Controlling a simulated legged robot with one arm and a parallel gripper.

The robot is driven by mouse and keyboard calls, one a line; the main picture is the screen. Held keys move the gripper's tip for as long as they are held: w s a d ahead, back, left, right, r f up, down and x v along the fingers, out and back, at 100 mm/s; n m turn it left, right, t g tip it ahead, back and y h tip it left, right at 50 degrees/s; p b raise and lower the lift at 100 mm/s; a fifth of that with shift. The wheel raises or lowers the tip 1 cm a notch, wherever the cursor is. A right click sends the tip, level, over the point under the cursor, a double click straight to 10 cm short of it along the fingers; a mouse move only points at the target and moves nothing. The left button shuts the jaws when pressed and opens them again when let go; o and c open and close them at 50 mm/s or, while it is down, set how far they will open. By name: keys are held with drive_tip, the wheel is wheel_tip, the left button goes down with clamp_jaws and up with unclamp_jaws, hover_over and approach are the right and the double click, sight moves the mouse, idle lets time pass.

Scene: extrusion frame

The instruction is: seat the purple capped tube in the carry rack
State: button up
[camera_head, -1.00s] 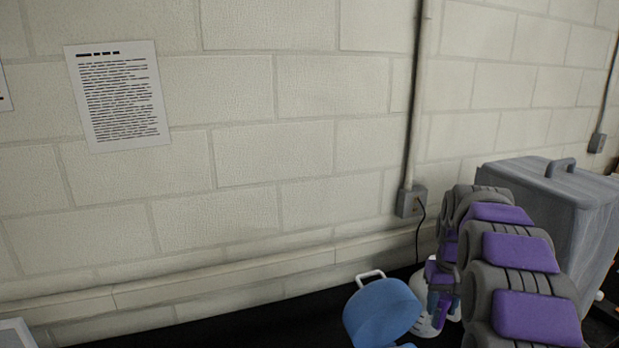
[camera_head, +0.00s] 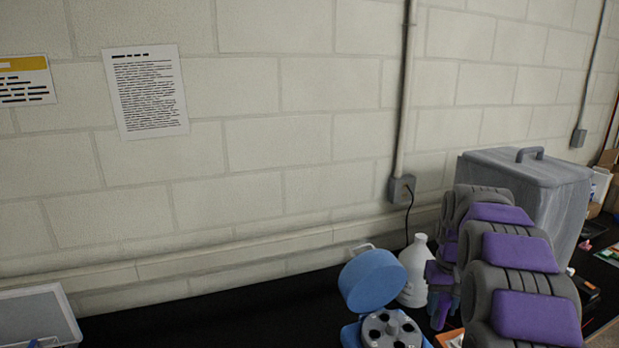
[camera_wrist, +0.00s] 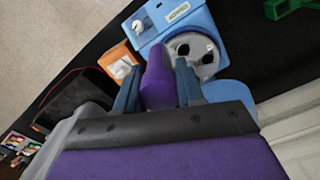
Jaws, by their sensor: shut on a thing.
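My gripper (camera_wrist: 158,88) is shut on the purple capped tube (camera_wrist: 157,80), which stands between the two blue-grey fingers in the wrist view. The tube's lower end is hidden. In the head view my gripper (camera_head: 441,295) is small and partly hidden behind my arm, so the tube cannot be made out clearly there. Beyond the tube in the wrist view is a blue centrifuge with a grey round rotor (camera_wrist: 205,52) that has dark holes. I cannot make out the carry rack for certain in either view.
The blue centrifuge lid (camera_head: 372,280) stands open in the head view. A white jug (camera_head: 415,268) is close to my arm. A large grey lidded box (camera_head: 530,200) stands to the right. A pale tray (camera_head: 38,318) is at the left. Black bench between is clear.

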drive_tip(key=shift+s+a+f, duration=0.4)
drive_tip(key=shift+s+a, duration=0.3)
drive_tip(key=shift+a, duration=0.05)
drive_tip(key=s+a+f+n, duration=0.1)
drive_tip(key=s+a+f, duration=0.2)
drive_tip(key=a+f, duration=1.1)
wheel_tip(320, 180, down, 10)
drive_tip(key=b, duration=1)
drive_tip(key=shift+w+a+r, duration=0.15)
drive_tip(key=shift+a+r, duration=0.05)
drive_tip(key=shift+a, duration=0.25)
